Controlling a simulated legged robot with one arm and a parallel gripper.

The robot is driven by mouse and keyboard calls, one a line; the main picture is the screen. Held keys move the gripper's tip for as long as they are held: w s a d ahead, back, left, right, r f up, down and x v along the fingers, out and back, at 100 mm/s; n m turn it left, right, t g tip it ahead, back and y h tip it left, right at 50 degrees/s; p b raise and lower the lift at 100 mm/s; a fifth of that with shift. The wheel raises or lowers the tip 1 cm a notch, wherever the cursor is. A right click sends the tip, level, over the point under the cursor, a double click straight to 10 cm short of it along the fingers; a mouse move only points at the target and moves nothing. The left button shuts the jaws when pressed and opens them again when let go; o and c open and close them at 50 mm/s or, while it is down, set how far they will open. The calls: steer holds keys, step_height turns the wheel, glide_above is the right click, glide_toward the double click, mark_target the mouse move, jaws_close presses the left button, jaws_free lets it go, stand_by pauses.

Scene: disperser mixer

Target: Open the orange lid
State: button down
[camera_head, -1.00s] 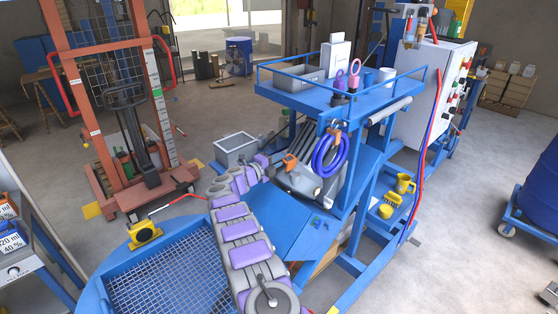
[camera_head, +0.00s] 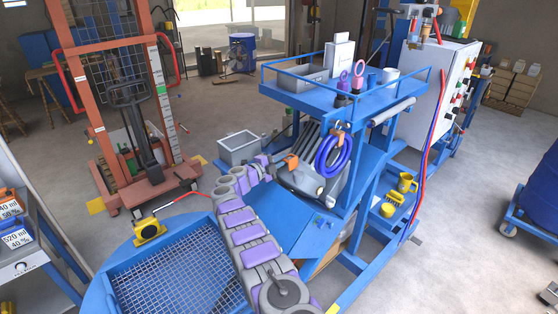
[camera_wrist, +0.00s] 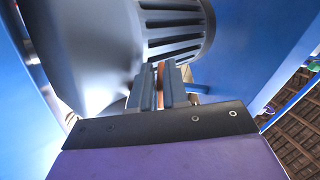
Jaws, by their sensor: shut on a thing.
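A small orange piece (camera_head: 291,161), which I take to be the orange lid, sits at the upper left side of a grey ribbed motor-like housing (camera_head: 310,182). In the wrist view, a thin orange-brown strip (camera_wrist: 160,72) shows between the two fingers of my gripper (camera_wrist: 161,86), with the grey ribbed housing (camera_wrist: 175,30) just beyond. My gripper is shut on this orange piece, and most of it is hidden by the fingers. In the head view, my purple and grey arm reaches up to the housing; the fingertips are too small to make out.
A blue frame with a railed shelf (camera_head: 335,95) stands above and right of the housing. A coiled blue hose (camera_head: 333,155) hangs close by on the right. A blue mesh platform (camera_head: 170,275) lies below left, with a yellow box (camera_head: 149,230) on its edge.

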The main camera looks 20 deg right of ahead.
steer(key=shift+d+r, duration=0.2)
steer(key=shift+d, duration=0.15)
steer(key=c, duration=1.5)
jaws_free()
steer(key=o, duration=0.3)
steer(key=shift+d+f, duration=0.1)
steer(key=shift+d, duration=0.2)
steer(key=shift+a+f, duration=0.1)
steer(key=shift+a, duration=0.15)
steer(key=shift+a, duration=0.35)
